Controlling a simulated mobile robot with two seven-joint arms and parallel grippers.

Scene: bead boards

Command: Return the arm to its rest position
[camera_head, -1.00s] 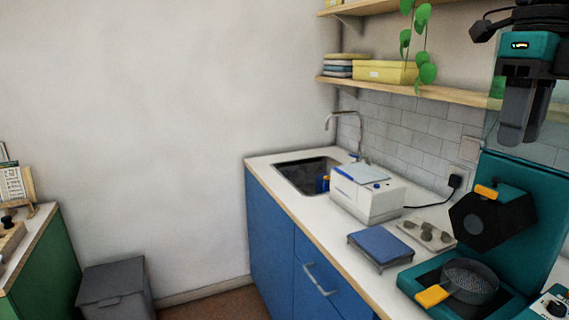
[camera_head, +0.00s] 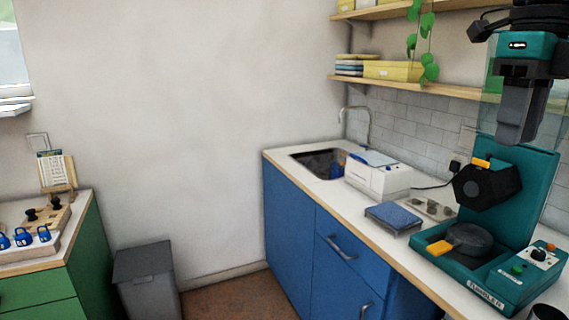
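My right gripper (camera_head: 515,122) hangs at the upper right of the head view, below its teal wrist with a small lit display. Its dark grey fingers point down and overlap from this angle, so I cannot tell a gap between them. No object shows at its tips. In the picture it is above and in front of the teal tumbler machine (camera_head: 545,180). My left gripper is not in view.
A blue counter (camera_head: 290,230) bears a sink, a white box device (camera_head: 378,180) and a blue-topped scale (camera_head: 393,217). Shelves (camera_head: 400,84) hang above. A grey bin (camera_head: 146,280) stands beside the green cabinet (camera_head: 90,250). The floor between is clear.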

